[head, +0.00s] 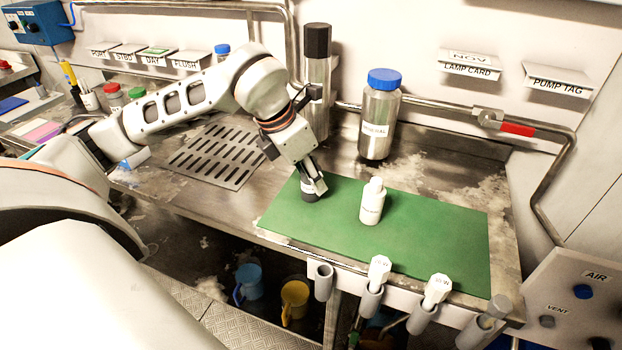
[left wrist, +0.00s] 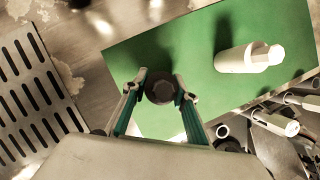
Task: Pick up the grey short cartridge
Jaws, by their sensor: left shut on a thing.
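The grey short cartridge (head: 309,193) stands on the left part of the green mat (head: 440,225). My left gripper (head: 314,184) reaches down over it and is shut on it. In the left wrist view the cartridge's dark round top (left wrist: 161,89) lies between the two fingertips (left wrist: 160,82). The fingers hide part of its sides, and I cannot tell whether its base touches the mat. My right gripper is not in view.
A white bottle (head: 372,202) stands on the mat to the right. Behind are a tall dark-capped cylinder (head: 317,75) and a blue-lidded steel jar (head: 379,115). A slotted drain plate (head: 217,155) lies left. Holders with white-capped items (head: 379,275) line the front edge.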

